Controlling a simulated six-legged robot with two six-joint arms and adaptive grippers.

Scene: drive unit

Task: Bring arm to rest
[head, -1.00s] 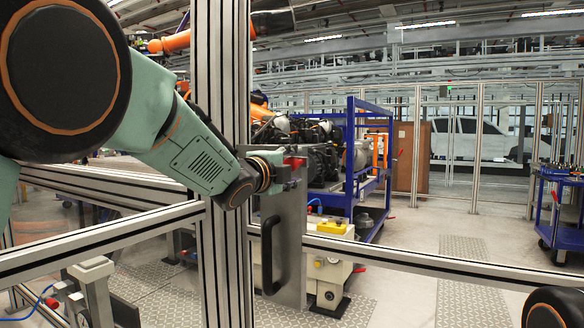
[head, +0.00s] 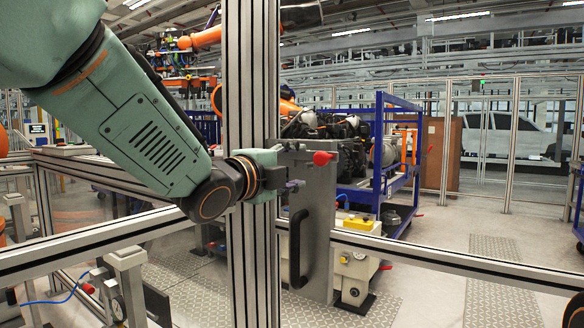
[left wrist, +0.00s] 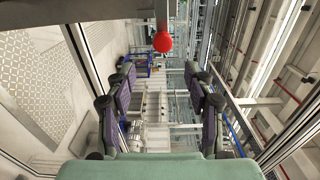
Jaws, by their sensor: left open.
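My left gripper (head: 293,166) is in front of the aluminium post, beside the upper edge of a grey door panel (head: 319,215). Its jaws are open and empty, seen from the side. A red knob (head: 323,158) on the panel is just right of the fingertips, apart from them. In the left wrist view the open fingers of my left gripper (left wrist: 162,78) stand left and right, and the red knob (left wrist: 162,42) shows beyond the gap between them. My right gripper is not in view.
A vertical aluminium post (head: 251,100) and a horizontal rail (head: 440,262) stand close to my left arm. A black handle (head: 297,248) sits on the panel. A blue rack (head: 378,170) stands behind. The floor at right is open.

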